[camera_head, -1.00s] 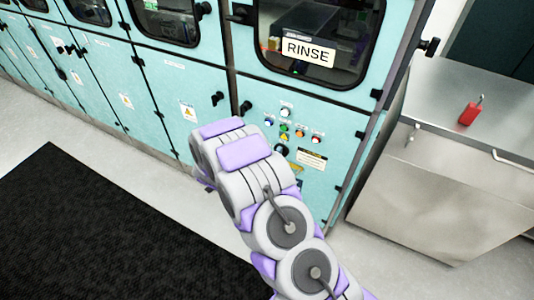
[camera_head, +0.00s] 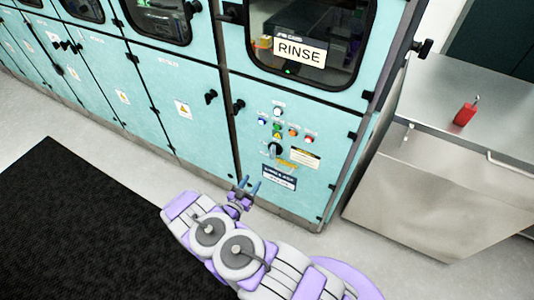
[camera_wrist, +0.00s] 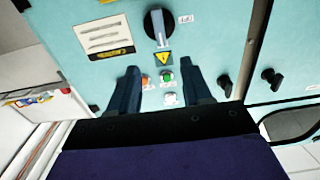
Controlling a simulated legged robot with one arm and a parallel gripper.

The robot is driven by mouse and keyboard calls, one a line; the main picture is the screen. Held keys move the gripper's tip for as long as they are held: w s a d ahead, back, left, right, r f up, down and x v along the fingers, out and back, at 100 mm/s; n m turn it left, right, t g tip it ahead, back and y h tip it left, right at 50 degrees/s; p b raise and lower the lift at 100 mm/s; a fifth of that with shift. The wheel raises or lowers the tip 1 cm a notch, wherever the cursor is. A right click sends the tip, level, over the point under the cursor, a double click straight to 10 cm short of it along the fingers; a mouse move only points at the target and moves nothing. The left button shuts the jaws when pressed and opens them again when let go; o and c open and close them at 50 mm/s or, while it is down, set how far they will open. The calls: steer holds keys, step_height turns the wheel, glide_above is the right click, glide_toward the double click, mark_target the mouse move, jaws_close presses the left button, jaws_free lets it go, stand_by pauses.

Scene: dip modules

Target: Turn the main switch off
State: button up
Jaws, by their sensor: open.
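The main switch is a black rotary knob (camera_head: 275,149) with a grey grip, below the coloured buttons on the teal cabinet's lower panel. In the wrist view the knob (camera_wrist: 158,27) is at top centre, its grip roughly upright in the picture. My gripper (camera_head: 250,186) is low and left of the knob in the head view, apart from it. In the wrist view my gripper (camera_wrist: 162,74) has its two dark fingers spread with nothing between them; the knob shows beyond the fingertips.
Coloured buttons (camera_head: 293,132) sit above the knob, and a dark blue label (camera_head: 279,178) below it. Black door latches (camera_head: 238,106) stick out to the left. A steel bench (camera_head: 440,150) with a red object (camera_head: 466,114) stands right. A black mat (camera_head: 80,230) covers the floor left.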

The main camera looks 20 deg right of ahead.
mark_target(271, 154)
steer(key=b+x, duration=0.1)
steer(key=x, duration=1.6)
steer(key=shift+w+d+b, duration=0.1)
steer(key=shift+b, duration=0.25)
steer(key=shift+r, duration=0.1)
jaws_close()
